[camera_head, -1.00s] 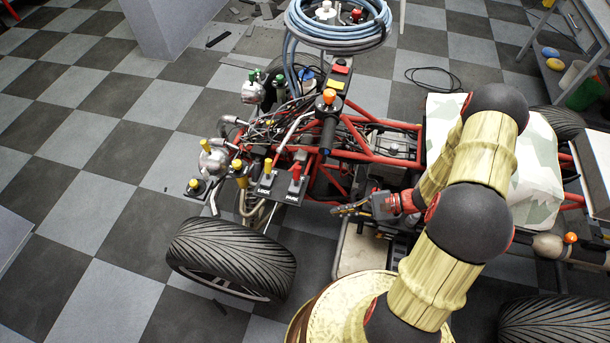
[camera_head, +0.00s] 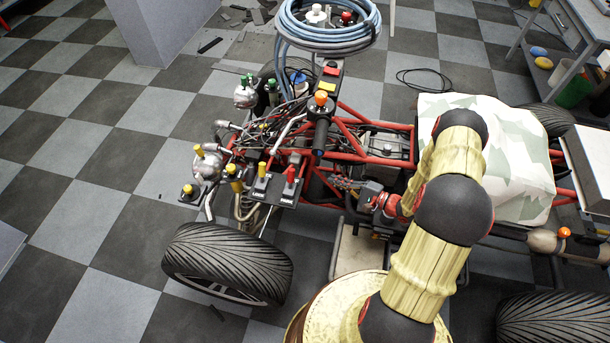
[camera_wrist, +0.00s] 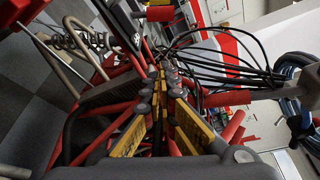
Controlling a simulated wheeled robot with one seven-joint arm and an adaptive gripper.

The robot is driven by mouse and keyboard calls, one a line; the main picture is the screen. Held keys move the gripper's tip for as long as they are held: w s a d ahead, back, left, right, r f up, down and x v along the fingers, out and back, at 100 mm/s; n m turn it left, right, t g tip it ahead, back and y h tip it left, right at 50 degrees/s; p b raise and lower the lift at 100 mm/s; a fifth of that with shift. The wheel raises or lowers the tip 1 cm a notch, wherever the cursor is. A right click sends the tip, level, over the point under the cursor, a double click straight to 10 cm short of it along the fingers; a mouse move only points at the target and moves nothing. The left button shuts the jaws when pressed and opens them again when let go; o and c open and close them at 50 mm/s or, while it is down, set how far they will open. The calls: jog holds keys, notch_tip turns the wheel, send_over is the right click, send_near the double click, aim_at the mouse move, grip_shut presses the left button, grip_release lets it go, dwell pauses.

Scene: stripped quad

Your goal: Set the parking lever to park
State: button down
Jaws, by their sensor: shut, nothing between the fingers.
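A lever with a red knob (camera_head: 290,175) stands on a dark plate on the left side of the quad frame. It is probably the parking lever; the white lettering on its plate is too small to read surely. A similar lever with a yellow knob (camera_head: 261,170) stands just left of it. My gripper (camera_head: 339,183) is to the right of the red-knobbed lever, apart from it, over the frame. In the wrist view my gripper's yellow-and-dark fingers (camera_wrist: 163,72) are together and empty. I cannot make out the lever in the wrist view.
Red frame tubes (camera_head: 355,135) and a black grip with an orange knob (camera_head: 321,99) lie beyond my gripper. More yellow-knobbed controls (camera_head: 199,150) stand farther left. The front tire (camera_head: 228,262) is below the levers. A coiled blue hose (camera_head: 327,25) is at the top.

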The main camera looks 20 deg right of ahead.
aim_at(291, 176)
jog(key=shift+w+a, duration=0.1)
jog(key=w+a+b, duration=0.3)
jog(key=w+a, duration=0.3)
jog(key=a, duration=0.3)
jog(key=shift+w+a, duration=0.15)
jog(key=shift+a, duration=0.1)
jog(key=shift+s+a+r+n+b, duration=0.2)
jog(key=shift+r+n+b, duration=0.1)
jog(key=shift+n+b, duration=0.25)
dwell(0.4)
